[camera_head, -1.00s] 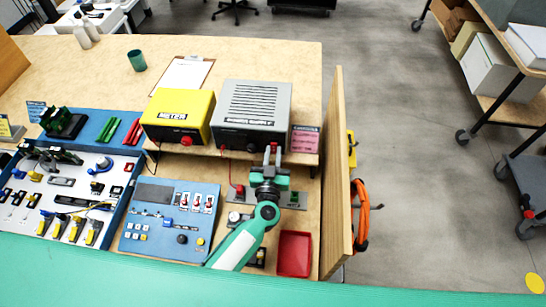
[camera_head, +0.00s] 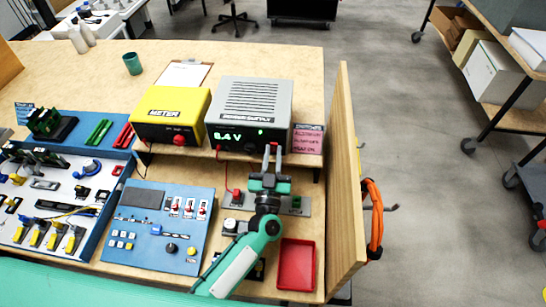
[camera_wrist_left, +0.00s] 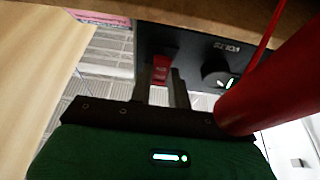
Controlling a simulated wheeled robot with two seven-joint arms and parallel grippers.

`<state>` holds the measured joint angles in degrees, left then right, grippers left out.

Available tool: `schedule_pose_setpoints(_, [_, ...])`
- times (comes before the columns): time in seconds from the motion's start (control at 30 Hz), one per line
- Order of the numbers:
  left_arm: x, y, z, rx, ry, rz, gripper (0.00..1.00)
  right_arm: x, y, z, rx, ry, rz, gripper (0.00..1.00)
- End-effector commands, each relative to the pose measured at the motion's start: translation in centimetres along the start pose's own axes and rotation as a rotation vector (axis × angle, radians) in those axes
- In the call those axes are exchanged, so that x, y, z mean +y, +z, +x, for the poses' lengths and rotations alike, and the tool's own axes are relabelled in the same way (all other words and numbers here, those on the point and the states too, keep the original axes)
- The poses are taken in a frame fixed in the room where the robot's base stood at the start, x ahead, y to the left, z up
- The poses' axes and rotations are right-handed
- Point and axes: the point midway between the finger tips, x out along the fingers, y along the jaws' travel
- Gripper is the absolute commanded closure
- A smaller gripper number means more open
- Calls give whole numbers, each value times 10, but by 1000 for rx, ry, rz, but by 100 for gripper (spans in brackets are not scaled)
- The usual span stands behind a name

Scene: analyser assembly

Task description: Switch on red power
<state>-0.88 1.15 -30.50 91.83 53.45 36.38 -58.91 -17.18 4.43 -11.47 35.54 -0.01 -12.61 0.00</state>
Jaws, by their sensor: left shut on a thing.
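The grey power supply (camera_head: 249,108) stands on the raised shelf of the bench. Its front display (camera_head: 237,135) is lit with green characters, reading about 8.4 V. My left gripper (camera_head: 272,152) reaches up to the lower right of its front. In the left wrist view my left gripper's fingers (camera_wrist_left: 160,90) are shut on the red power switch (camera_wrist_left: 161,68) on the dark front panel. A black knob (camera_wrist_left: 217,73) sits to the right of the switch there. In the head view the fingers mostly hide the switch. My right gripper is not in view.
The yellow meter (camera_head: 172,113) stands left of the supply. A blue control panel (camera_head: 160,225) and a red tray (camera_head: 297,263) lie below. A wooden side wall (camera_head: 346,170) stands close on the right. A blurred red object (camera_wrist_left: 275,80) fills the wrist view's right.

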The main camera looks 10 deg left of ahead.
Motion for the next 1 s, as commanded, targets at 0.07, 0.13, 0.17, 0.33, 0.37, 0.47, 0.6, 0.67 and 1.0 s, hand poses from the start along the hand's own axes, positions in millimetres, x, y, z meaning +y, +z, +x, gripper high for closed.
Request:
schedule_pose_setpoints(0.07, [0, 1, -1, -3, 1, 0, 100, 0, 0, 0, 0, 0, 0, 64])
schedule_pose_setpoints(0.13, [0, 1, -1, -3, 1, 0, 100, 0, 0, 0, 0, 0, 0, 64])
schedule_pose_setpoints(0.17, [0, 1, -1, -3, 1, 0, 76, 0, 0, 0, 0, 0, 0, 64])
schedule_pose_setpoints(0.33, [0, 1, -1, -3, 1, 0, 60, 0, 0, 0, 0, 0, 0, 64])
schedule_pose_setpoints(0.37, [0, 1, -1, -3, 1, 0, 60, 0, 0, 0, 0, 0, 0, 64])
schedule_pose_setpoints(0.47, [0, 1, -1, -2, 1, 0, 60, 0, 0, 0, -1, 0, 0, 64])
schedule_pose_setpoints(0.6, [0, 2, -4, -3, 1, 0, 60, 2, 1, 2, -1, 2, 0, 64])
schedule_pose_setpoints(0.67, [0, 3, -8, -4, 1, 0, 60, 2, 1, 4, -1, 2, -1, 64])
schedule_pose_setpoints(1.0, [0, -15, -61, -6, 0, -1, 60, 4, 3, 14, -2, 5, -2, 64])
